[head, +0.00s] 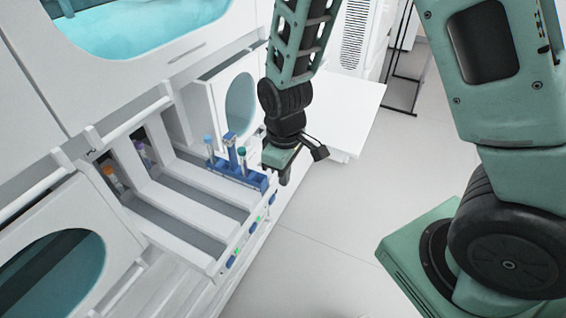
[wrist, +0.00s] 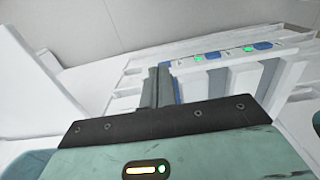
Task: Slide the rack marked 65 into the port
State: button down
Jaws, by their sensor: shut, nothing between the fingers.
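A blue rack (head: 240,175) lies in the far lane of the white track (head: 183,202), near its outer right end. It has a taller blue upright and holds capped tubes, one with a blue cap and one with a teal cap. No number is readable on it. My gripper (head: 284,180) points down just beyond the rack's outer end; whether it touches the rack is unclear. In the wrist view the fingers (wrist: 158,86) are together and empty, with a thin blue strip behind them. The port itself is not clearly identifiable.
More tubes, one orange-capped (head: 110,172) and one purple-capped (head: 141,151), sit at the lanes' inner end. Blue tabs and green lights (head: 258,218) line the track's outer edge. A white open panel (head: 215,115) stands behind. Floor (head: 330,225) to the right is clear.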

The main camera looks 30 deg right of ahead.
aim_at(270, 193)
jog(key=shift+w+a+f+p, duration=0.2)
jog(key=shift+w+a+f, duration=0.2)
jog(key=shift+w+f, duration=0.25)
jog(key=shift+w+a+f+p, duration=0.25)
jog(key=shift+w+a+f, duration=0.2)
jog(key=shift+f, duration=0.25)
jog(key=shift+w+a+f+p, duration=0.2)
jog(key=shift+w+a+f, duration=0.2)
jog(key=shift+w+f, duration=0.25)
jog(key=shift+s, duration=0.1)
